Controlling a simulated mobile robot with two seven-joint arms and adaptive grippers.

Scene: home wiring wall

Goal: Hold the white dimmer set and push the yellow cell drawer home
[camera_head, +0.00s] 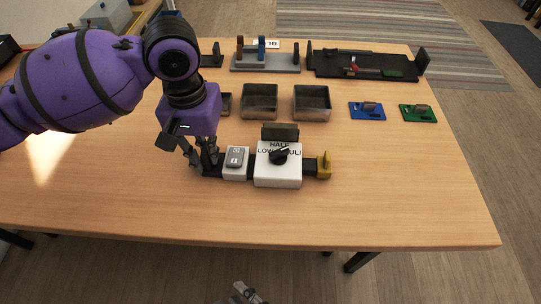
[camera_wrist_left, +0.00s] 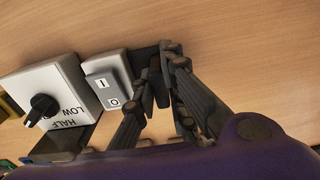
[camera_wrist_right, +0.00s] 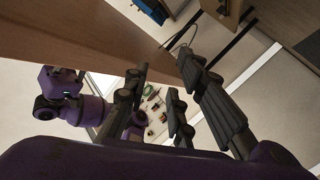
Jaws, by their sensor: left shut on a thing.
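The white dimmer box (camera_head: 278,176), with its black knob (camera_head: 279,156) and LOW and HALF lettering, sits near the front middle of the table. It also shows in the left wrist view (camera_wrist_left: 50,88). The yellow cell drawer (camera_head: 324,168) is at its right end, with a short dark strip (camera_head: 309,168) between them. A grey rocker switch (camera_head: 236,157) on a white block is at its left. My left gripper (camera_head: 207,166) is shut on the dark end piece (camera_wrist_left: 146,62) left of the switch. My right gripper (camera_wrist_right: 160,68) is open and empty, off the table's front edge.
Two dark metal bins (camera_head: 259,101) (camera_head: 312,103) stand behind the dimmer. A blue plate (camera_head: 367,111) and a green plate (camera_head: 418,113) lie at the right. Racks (camera_head: 266,64) and a black tray (camera_head: 365,66) line the back. The table right of the drawer is clear.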

